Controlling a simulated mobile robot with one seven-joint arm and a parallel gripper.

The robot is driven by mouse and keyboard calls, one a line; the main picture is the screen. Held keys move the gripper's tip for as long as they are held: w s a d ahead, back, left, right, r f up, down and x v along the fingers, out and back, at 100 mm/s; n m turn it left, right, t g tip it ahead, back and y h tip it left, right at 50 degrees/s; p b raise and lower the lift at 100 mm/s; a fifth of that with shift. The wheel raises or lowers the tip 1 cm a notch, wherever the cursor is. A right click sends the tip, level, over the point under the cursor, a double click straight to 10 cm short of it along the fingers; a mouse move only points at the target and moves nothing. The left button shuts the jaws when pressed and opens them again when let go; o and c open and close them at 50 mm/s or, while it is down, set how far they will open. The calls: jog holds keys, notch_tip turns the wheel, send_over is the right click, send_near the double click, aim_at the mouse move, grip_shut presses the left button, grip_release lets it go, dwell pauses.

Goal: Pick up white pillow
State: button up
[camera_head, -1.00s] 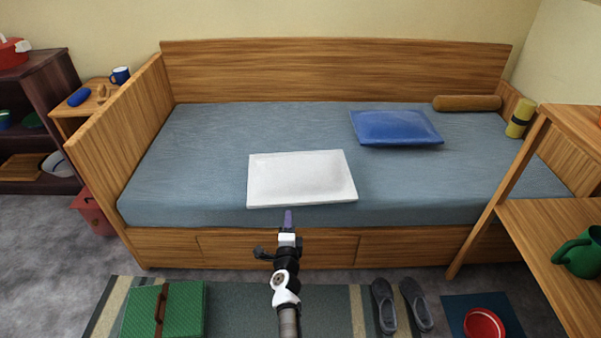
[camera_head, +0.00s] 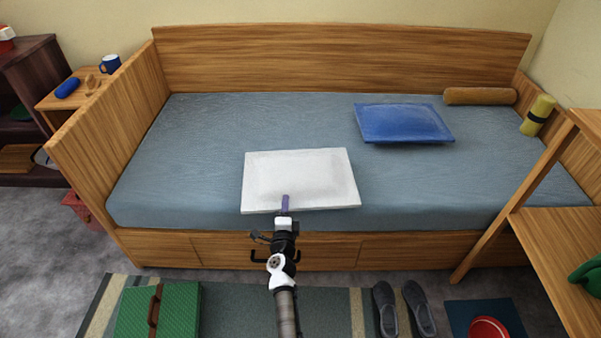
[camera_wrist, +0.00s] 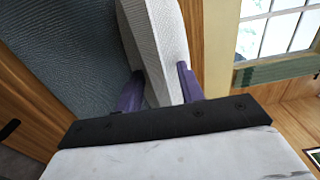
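The white pillow (camera_head: 300,172) lies flat on the grey-blue mattress near the front edge of the bed, left of a blue pillow. My gripper (camera_head: 285,204) is at the pillow's front edge, its purple fingertip overlapping it in the head view. In the wrist view the pillow (camera_wrist: 160,50) reaches between the two purple fingers of my gripper (camera_wrist: 160,88). The fingers are spread, one on each side of the pillow's edge. Whether both press on it is hard to tell.
The blue pillow (camera_head: 404,123) lies farther back on the mattress (camera_head: 200,130). A brown bolster (camera_head: 480,96) and a yellow roll (camera_head: 537,115) are at the right end. A wooden shelf (camera_head: 560,250) stands at front right. A green case (camera_head: 158,310) and grey slippers (camera_head: 400,308) lie on the floor.

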jog(key=shift+w, duration=0.15)
grip_shut()
jog(key=shift+r, duration=0.15)
